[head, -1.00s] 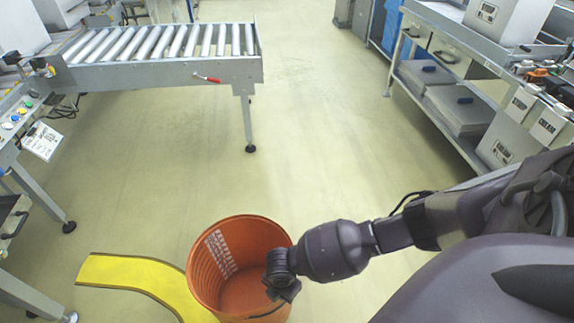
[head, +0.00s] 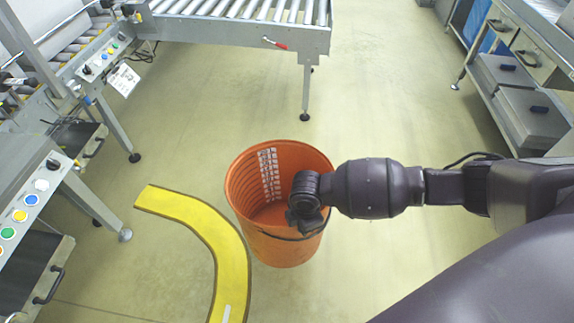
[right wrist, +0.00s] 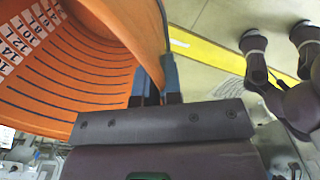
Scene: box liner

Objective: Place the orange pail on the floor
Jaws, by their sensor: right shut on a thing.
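The orange pail (head: 285,245) stands upright, open at the top, in the middle of the head view, with measuring marks on its inner wall. My right gripper (head: 308,222) is at the pail's near right rim, and its jaws are shut on the wall. In the right wrist view, the fingers (right wrist: 156,85) pinch the wall of the pail (right wrist: 70,85) from both sides. I cannot tell whether the pail's base touches the floor (head: 400,275) or hangs just above it.
A curved yellow floor strip (head: 215,235) runs just left of the pail. A roller conveyor (head: 240,30) stands behind, and control panels (head: 30,200) are at the left. A metal shelf bench (head: 515,95) is at the right. Floor behind and right of the pail is clear.

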